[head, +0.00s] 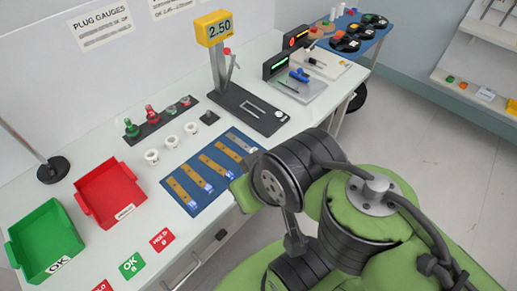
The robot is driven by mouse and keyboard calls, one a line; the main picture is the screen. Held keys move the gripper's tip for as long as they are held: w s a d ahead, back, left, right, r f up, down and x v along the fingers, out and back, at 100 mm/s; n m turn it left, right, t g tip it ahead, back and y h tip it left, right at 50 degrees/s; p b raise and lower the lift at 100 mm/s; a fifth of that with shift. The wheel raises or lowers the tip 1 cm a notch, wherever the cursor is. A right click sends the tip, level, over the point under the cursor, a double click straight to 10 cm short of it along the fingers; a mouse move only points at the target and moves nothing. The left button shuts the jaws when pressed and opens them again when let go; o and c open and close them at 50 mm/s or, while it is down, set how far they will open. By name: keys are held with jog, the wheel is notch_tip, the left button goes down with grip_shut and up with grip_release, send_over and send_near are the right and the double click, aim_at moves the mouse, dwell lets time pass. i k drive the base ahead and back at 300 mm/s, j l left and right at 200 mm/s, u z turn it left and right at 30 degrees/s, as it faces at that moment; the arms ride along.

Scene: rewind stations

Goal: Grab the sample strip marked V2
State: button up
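Several sample strips lie side by side on a blue mat (233,178) on the white bench. One brown strip (182,192) is at the near left, with others beside it (198,179) and (213,166). Another brown strip (229,154) and a grey strip (240,143) lie toward the far right. I cannot make out my gripper's fingers.
A red tray (108,190) and a green tray (45,240) stand left. White rings (172,142) and a gauge rack (160,120) lie behind the mat. A yellow-headed gauge stand (214,30) rises behind it. Bench surface between red tray and mat is clear.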

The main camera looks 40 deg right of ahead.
aim_at(219, 144)
jog(key=z, duration=0.45)
jog(key=k+l+u, duration=0.1)
jog(key=u, duration=0.4)
jog(key=k+l+u, duration=0.1)
jog(key=u, duration=0.35)
jog(key=k+u, duration=0.2)
jog(key=u, duration=0.3)
jog(key=k+u, duration=0.15)
jog(key=u, duration=0.3)
